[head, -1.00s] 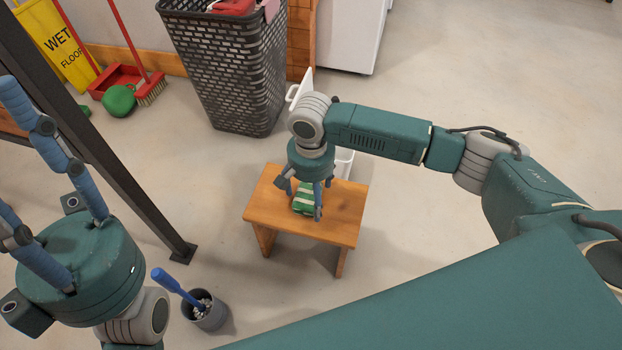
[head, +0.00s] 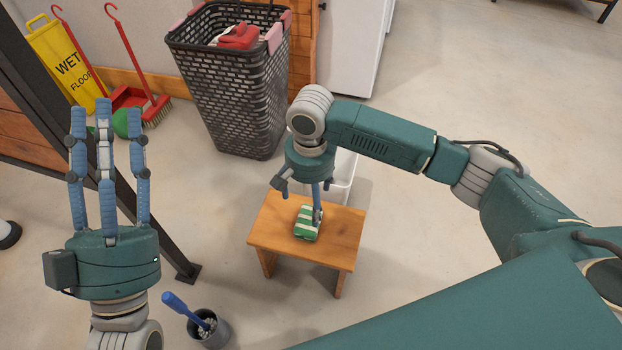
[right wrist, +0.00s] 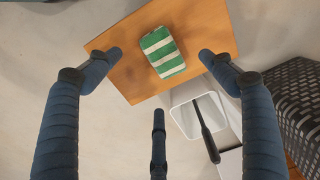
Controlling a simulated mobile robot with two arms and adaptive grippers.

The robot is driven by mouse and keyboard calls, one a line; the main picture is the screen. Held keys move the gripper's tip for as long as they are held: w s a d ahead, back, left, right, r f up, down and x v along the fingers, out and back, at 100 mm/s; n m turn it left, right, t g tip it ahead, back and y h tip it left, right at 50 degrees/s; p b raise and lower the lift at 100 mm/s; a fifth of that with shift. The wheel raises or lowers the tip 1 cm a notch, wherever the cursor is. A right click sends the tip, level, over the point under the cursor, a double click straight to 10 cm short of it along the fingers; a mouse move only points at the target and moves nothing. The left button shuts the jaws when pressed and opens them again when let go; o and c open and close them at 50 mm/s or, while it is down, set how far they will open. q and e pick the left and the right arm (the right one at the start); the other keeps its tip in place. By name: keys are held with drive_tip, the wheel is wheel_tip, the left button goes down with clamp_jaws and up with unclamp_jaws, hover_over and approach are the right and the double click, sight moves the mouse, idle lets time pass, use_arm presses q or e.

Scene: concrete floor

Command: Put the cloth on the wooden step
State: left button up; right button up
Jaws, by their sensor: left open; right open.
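The cloth (head: 306,224), folded and striped green and white, lies on top of the wooden step (head: 337,243). In the right wrist view the cloth (right wrist: 162,52) rests flat on the step (right wrist: 120,72), with bare wood around it. My right gripper (head: 307,200) is open and empty above the step; in the right wrist view its fingers (right wrist: 158,75) are spread apart with the cloth beyond them. In the head view a finger partly covers the cloth. My left gripper (head: 107,115) is open and empty at the left, fingers pointing up, away from the step.
A dark laundry basket (head: 235,90) with red items stands behind the step. A white bin (head: 343,175) is close behind the step. A toilet brush in a grey pot (head: 209,330) stands front left, near a dark post (head: 150,205). Floor to the right is clear.

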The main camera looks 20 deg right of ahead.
drive_tip(key=a+r+n+t+y, duration=0.1)
drive_tip(key=a+n+t+y, duration=0.4)
drive_tip(key=a, duration=1.2)
drive_tip(key=w+a+r+n+t+y, duration=0.2)
drive_tip(key=a+r+t+y, duration=0.3)
drive_tip(key=r, duration=0.7)
drive_tip(key=s+d+r+n+t+h, duration=0.1)
drive_tip(key=s+d+r+t, duration=0.2)
drive_tip(key=d+r+t, duration=0.2)
drive_tip(key=s+d+r+n+t+h, duration=0.1)
drive_tip(key=s+d+r+t, duration=0.2)
drive_tip(key=d+r+t, duration=0.2)
drive_tip(key=s+d+r+t+h, duration=0.1)
drive_tip(key=s+d+r+t, duration=0.3)
drive_tip(key=d+r, duration=0.5)
wheel_tip(320, 180, up, 6)
drive_tip(key=shift+d+f+n+t, duration=0.3)
drive_tip(key=shift+n+t, duration=0.1)
drive_tip(key=shift+t, duration=0.1)
